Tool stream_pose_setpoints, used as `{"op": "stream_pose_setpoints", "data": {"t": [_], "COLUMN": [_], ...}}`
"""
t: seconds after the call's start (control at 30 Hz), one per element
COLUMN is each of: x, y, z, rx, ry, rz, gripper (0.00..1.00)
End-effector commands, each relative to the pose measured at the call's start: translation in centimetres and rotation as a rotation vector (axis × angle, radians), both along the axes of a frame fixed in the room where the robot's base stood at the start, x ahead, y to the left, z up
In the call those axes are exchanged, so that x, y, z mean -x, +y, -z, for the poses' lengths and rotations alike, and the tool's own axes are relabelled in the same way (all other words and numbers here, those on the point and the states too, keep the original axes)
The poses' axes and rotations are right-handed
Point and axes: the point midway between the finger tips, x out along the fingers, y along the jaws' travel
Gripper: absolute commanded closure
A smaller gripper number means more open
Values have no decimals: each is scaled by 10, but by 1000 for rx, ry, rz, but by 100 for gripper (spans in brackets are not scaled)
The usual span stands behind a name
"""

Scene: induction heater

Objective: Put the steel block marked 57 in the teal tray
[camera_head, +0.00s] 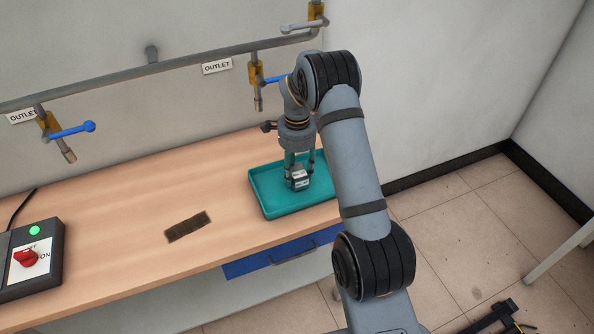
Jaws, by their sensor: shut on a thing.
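The teal tray (268,204) lies on the right end of the wooden bench. My gripper (299,172) points down over the tray and is shut on a small grey steel block (299,180). The block is over the inside of the tray; I cannot tell whether it touches the tray floor. Its marking is too small to read. My arm hides the tray's right part.
A dark brown flat patch (188,226) lies on the bench left of the tray. A control box (30,262) with a red knob and green light stands at the far left. Pipes with outlet valves (256,75) run along the wall behind.

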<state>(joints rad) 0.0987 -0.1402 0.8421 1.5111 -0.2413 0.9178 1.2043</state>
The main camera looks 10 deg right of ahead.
Motion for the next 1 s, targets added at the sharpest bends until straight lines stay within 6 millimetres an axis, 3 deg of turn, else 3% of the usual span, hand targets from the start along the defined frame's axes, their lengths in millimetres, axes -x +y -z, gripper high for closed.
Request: {"op": "stream_pose_setpoints", "data": {"t": [0.5,0.53,0.83,1.0], "x": [-1,0,0,0], "y": [0,0,0,0], "z": [10,11,10,10], "rx": [-1,0,0,0], "ry": [-4,-1,0,0], "rz": [0,0,0,0], "gripper": [100,58,40,40]}}
